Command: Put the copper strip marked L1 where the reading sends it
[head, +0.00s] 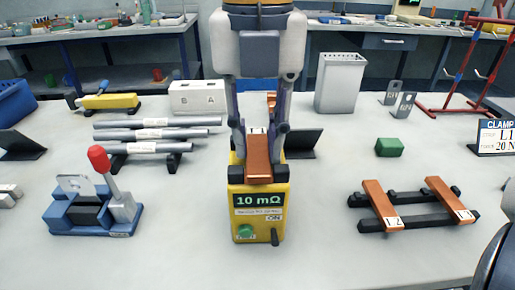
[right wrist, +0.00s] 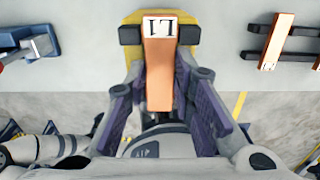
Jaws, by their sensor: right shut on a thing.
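My right gripper (head: 258,154) is shut on a copper strip (head: 258,172), one finger on each side. The right wrist view shows the strip (right wrist: 159,75) with the white label L1 at its far end. The strip is at the top of a yellow meter (head: 240,226), between two black blocks. I cannot tell whether it touches the meter. The meter's display (head: 258,200) reads 10 mΩ, with a green button below it. A sign (head: 497,136) at the right reads CLAMP, L1, 20 N. My left gripper is not in view.
Right of the meter, a black rack (head: 410,210) carries two copper strips (head: 382,204) (head: 450,198). A blue press with a red-knobbed lever (head: 98,158) stands left. Behind are grey rods (head: 150,148), a white box (head: 197,97), a grey bin (head: 340,82) and a green block (head: 389,147).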

